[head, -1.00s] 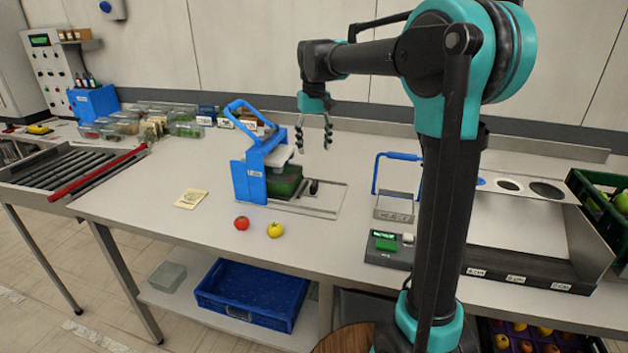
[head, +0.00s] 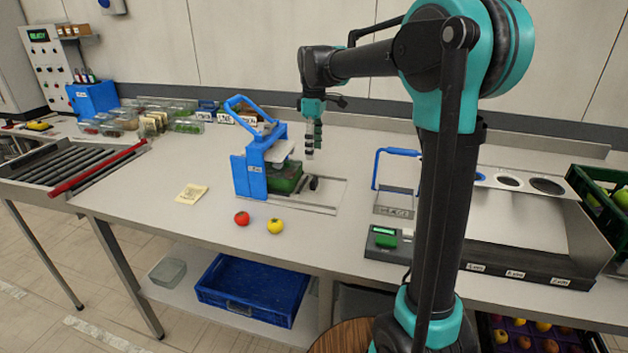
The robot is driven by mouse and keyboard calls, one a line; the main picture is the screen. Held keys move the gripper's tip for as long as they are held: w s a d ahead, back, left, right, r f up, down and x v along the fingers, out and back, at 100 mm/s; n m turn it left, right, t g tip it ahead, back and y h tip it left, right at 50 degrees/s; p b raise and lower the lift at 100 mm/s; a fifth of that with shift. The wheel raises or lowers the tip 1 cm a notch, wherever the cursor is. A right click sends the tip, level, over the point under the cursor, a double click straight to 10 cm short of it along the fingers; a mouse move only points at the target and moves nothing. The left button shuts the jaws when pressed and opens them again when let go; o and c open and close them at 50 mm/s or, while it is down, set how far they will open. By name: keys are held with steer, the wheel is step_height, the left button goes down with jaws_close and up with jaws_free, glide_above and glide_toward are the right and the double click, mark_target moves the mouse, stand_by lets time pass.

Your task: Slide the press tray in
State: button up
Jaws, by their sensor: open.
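The blue press (head: 250,177) stands on the table left of centre, its blue lever handle raised. Its tray (head: 285,180) is dark green and sits partly under the press head, with a small dark handle (head: 313,183) at its right side. A flat metal base plate (head: 325,194) extends right of the tray. My gripper (head: 309,154) points down above the right part of the press, near the tray handle but apparently above it. It is open and empty; seen edge-on, its fingers overlap.
A red tomato (head: 242,218) and a yellow tomato (head: 276,226) lie in front of the press. A card (head: 191,194) lies to the left. Clear tabletop lies between press and frame.

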mark_target(314, 178)
step_height(314, 178, down, 12)
steer(key=shift+r, duration=0.15)
steer(key=shift+c, duration=0.5)
jaws_close()
